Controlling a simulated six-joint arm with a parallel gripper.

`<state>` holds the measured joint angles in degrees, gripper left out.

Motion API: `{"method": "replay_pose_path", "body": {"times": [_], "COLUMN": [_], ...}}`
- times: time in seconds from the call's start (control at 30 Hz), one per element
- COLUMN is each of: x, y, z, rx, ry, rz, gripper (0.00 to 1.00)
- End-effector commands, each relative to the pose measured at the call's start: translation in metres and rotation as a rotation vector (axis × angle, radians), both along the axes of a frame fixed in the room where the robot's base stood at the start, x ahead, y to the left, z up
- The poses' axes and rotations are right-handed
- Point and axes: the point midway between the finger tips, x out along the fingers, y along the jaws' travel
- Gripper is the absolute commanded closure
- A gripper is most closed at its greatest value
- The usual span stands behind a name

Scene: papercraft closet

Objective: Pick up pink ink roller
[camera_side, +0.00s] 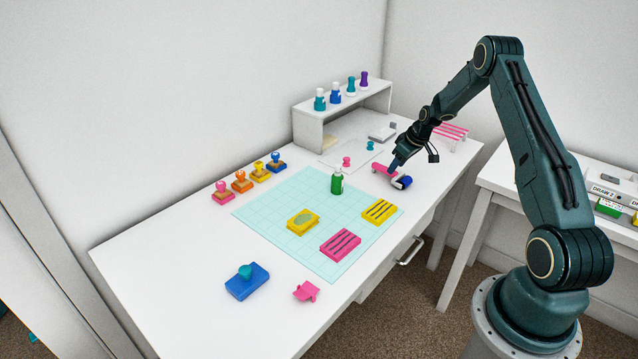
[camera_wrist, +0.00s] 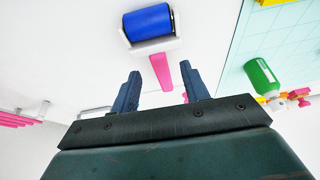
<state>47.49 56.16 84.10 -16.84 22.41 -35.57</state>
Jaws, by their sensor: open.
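The pink ink roller lies on the white desk, right of the cutting mat, in the side view. Its pink handle (camera_side: 380,168) points left and its blue roller (camera_side: 403,183) is at the right. In the wrist view the blue roller (camera_wrist: 149,23) sits in a white frame, and the pink handle (camera_wrist: 162,73) runs down from it. My gripper (camera_side: 394,167) is low over the roller. In the wrist view my gripper (camera_wrist: 160,69) is open, with one finger on either side of the handle. I cannot tell whether they touch it.
A green bottle (camera_side: 337,181) stands left of the roller, at the edge of the teal mat (camera_side: 275,208). A small white shelf (camera_side: 309,121) with several bottles is behind. Stamps and pink and yellow blocks are spread leftward. A pink-striped rack (camera_side: 452,131) stands behind my gripper.

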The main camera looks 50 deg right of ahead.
Motion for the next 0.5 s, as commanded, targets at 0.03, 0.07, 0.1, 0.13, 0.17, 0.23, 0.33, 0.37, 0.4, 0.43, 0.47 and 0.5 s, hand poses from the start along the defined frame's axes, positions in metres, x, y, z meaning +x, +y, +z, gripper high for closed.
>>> {"method": "replay_pose_path", "body": {"times": [0.03,0.07,0.1,0.13,0.17,0.23,0.33,0.37,0.4,0.43,0.47,0.5], "x": [0.002,0.003,0.005,0.007,0.008,0.011,0.015,0.016,0.017,0.017,0.017,0.018], "y": [0.000,0.000,0.000,0.000,0.000,-0.001,-0.001,-0.001,-0.001,-0.001,-0.001,-0.001], "z": [-0.005,-0.008,-0.012,-0.015,-0.018,-0.025,-0.033,-0.035,-0.037,-0.037,-0.038,-0.039], "rx": [0.001,0.001,0.001,0.001,0.001,0.001,0.001,0.000,0.000,-0.001,-0.001,-0.001], "ry": [0.001,0.001,0.001,0.001,0.000,0.000,0.000,0.000,-0.001,-0.001,-0.001,-0.001], "rz": [0.000,0.000,0.000,0.000,0.001,0.001,0.001,0.001,0.001,0.002,0.001,0.001], "gripper": [0.55,0.55,0.55,0.55,0.55,0.55,0.55,0.55,0.55,0.55,0.55,0.55]}}
